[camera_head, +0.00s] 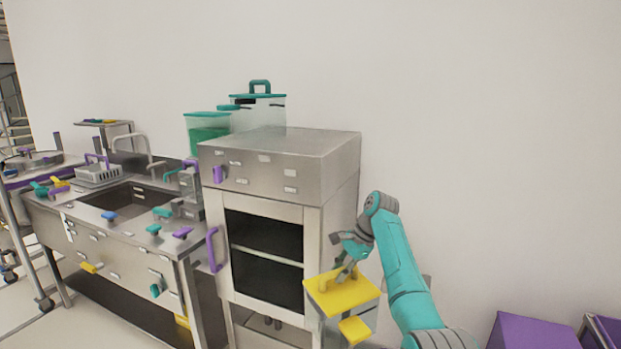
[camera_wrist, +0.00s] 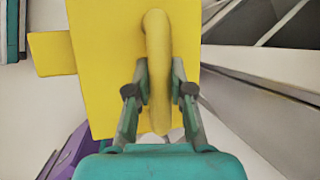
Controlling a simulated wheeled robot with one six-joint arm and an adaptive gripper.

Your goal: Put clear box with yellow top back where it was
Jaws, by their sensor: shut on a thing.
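The clear box with a yellow top (camera_head: 345,294) hangs in front of the steel cabinet's lower right side, its see-through body (camera_head: 330,328) partly visible below the lid. In the wrist view the yellow lid (camera_wrist: 100,75) fills the upper middle, with a curved yellow handle (camera_wrist: 157,40) across it. My gripper (camera_head: 346,277) is above the lid. In the wrist view my gripper (camera_wrist: 159,95) has one finger on each side of the handle and is shut on it. The underside of the box is hidden.
The steel cabinet (camera_head: 340,145) with dark shelves (camera_head: 265,240) stands left of the box. A sink counter (camera_head: 120,215) is at left. Purple boxes (camera_head: 530,335) are at bottom right. The wall space right of my arm is bare.

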